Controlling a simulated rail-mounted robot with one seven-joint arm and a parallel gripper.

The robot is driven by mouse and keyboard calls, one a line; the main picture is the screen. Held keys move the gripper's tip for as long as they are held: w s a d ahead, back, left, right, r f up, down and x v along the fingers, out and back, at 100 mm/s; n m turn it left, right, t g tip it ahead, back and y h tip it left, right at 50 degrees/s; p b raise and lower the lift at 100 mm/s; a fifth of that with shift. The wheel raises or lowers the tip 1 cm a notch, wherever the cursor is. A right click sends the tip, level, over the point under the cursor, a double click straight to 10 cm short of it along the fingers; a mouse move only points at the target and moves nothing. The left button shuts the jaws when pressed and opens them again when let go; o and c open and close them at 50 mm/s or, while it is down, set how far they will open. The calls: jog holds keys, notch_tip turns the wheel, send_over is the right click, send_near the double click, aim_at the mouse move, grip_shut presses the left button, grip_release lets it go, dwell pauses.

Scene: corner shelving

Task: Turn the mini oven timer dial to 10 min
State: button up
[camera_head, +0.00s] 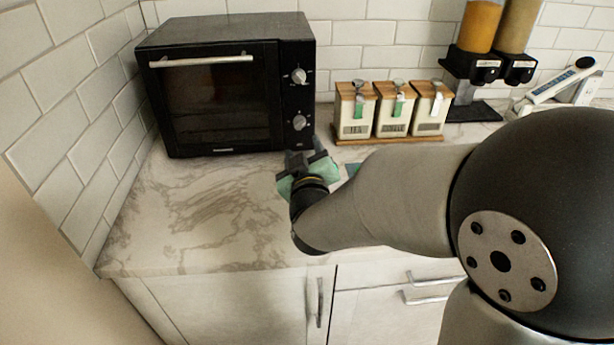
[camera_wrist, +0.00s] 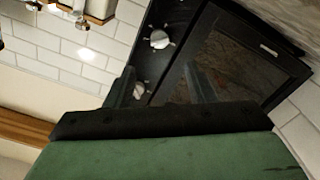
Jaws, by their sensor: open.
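The mini oven (camera_head: 225,85) is black, with its door shut and a control panel on its right side. The panel has an upper dial (camera_head: 299,75) and a lower dial (camera_head: 300,122), both silver; their markings are too small to read. In the wrist view, which looks upside down, the lower dial (camera_wrist: 159,39) appears nearer and the upper dial (camera_wrist: 139,90) shows between the fingers. My gripper (camera_head: 306,152) is open and empty, just below and in front of the lower dial. The fingers (camera_wrist: 160,80) point toward the panel; I see no contact with either dial.
Three labelled canisters (camera_head: 390,110) stand on a wooden tray right of the oven. Dispensers (camera_head: 475,65) and a white device with a display (camera_head: 555,85) are farther right. A tiled wall closes the left side. The marble counter (camera_head: 200,215) before the oven is clear.

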jog(key=s+b, duration=0.6)
jog(key=s, duration=0.1)
jog(key=shift+s+d, duration=0.4)
jog(key=shift+d, duration=0.05)
